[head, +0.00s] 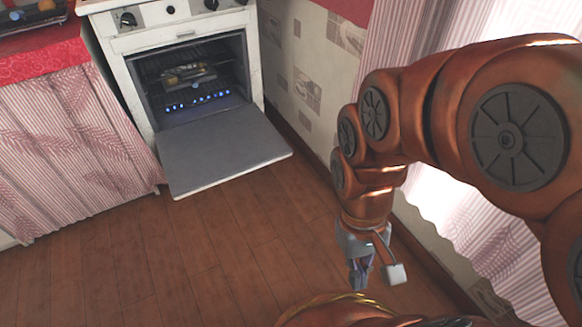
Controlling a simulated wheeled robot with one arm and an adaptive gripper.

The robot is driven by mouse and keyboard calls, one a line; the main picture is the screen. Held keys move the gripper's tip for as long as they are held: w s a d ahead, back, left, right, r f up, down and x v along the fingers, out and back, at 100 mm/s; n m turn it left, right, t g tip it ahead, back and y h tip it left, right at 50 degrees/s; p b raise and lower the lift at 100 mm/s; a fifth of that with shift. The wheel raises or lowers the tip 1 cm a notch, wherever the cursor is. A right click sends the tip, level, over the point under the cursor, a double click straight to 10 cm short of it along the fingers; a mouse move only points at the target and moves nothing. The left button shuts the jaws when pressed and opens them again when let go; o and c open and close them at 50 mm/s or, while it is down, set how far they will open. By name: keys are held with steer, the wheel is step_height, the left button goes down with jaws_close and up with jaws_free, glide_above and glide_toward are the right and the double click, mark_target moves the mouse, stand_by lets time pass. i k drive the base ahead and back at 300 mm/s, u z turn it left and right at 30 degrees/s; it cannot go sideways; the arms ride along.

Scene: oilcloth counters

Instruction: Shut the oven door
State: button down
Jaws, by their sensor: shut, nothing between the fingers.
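The white oven (120,60) stands at the upper left in the head view. Its grey door (222,152) is folded down and lies roughly flat in front of the opening, low over the floor. Inside the dark cavity are a rack with something on it (188,74) and a row of blue lights or flames. My gripper (361,284) hangs low over the floor, right of and nearer than the door, well apart from it. It is shut and empty, pointing down. The upper part of it is partly covered by my copper-coloured arm.
A counter with a red cloth (40,52) and a striped curtain (65,150) stands left of the oven. A patterned wall (300,75) runs along the right. The wooden floor (190,260) in front of the door is clear.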

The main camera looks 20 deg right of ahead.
mark_target(196, 156)
steer(key=z, duration=0.85)
steer(key=k, duration=1.15)
steer(key=u, duration=1.5)
steer(key=i, duration=1)
